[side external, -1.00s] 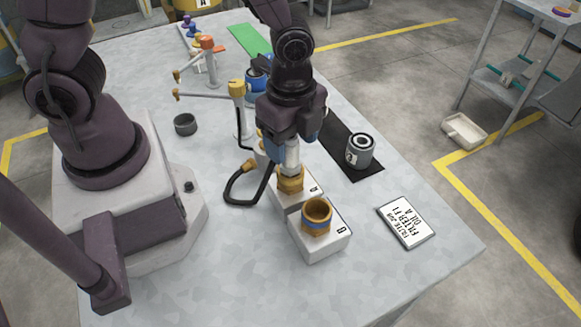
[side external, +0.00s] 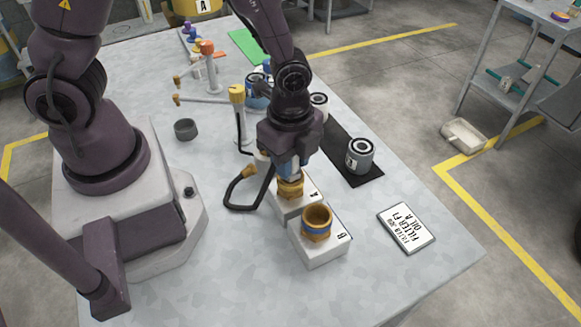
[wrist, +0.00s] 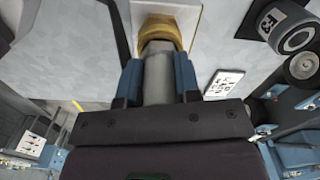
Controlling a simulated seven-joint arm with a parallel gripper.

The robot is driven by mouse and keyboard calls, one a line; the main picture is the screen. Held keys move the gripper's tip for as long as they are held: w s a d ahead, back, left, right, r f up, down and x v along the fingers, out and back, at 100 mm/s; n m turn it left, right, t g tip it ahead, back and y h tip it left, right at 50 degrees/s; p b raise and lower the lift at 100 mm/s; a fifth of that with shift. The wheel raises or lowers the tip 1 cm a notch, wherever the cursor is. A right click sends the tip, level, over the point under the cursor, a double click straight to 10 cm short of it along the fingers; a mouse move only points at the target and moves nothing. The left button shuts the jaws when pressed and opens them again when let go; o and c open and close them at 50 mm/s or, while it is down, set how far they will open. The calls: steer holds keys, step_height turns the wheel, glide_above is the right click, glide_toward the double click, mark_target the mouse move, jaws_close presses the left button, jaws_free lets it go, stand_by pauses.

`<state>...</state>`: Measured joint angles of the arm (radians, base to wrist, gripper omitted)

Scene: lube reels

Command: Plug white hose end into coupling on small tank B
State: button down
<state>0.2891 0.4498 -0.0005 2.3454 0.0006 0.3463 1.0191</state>
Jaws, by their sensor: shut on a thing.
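My gripper (side external: 291,163) points down over the tank marked A (side external: 301,204), the white box behind tank B. It is shut on a pale grey-white cylinder, the white hose end (wrist: 158,78), which sits between blue fingers in the wrist view. The hose end's tip is at the yellow coupling on tank A (side external: 291,189); how deep it sits cannot be told. A black hose (side external: 229,196) loops beside it on the left. Small tank B (side external: 320,251) is the nearer white box, with an open, empty-looking yellow coupling (side external: 317,221) banded in blue.
A yellow-topped post (side external: 238,95) with a side arm stands behind left. A grey cup (side external: 185,129) stands left. A grey can (side external: 360,155) on a black mat (side external: 366,178) and a label card (side external: 406,228) lie right. The front tabletop is clear.

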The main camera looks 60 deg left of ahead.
steer(key=shift+r, duration=0.1)
step_height(320, 180, up, 9)
steer(key=shift+f, duration=0.15)
steer(key=d, duration=1)
steer(key=shift+a+f, duration=0.15)
steer(key=shift+f, duration=2)
steer(key=shift+a+f, duration=0.1)
steer(key=shift+f, duration=2.05)
steer(key=shift+f, duration=0.15)
steer(key=c, duration=0.8)
jaws_free()
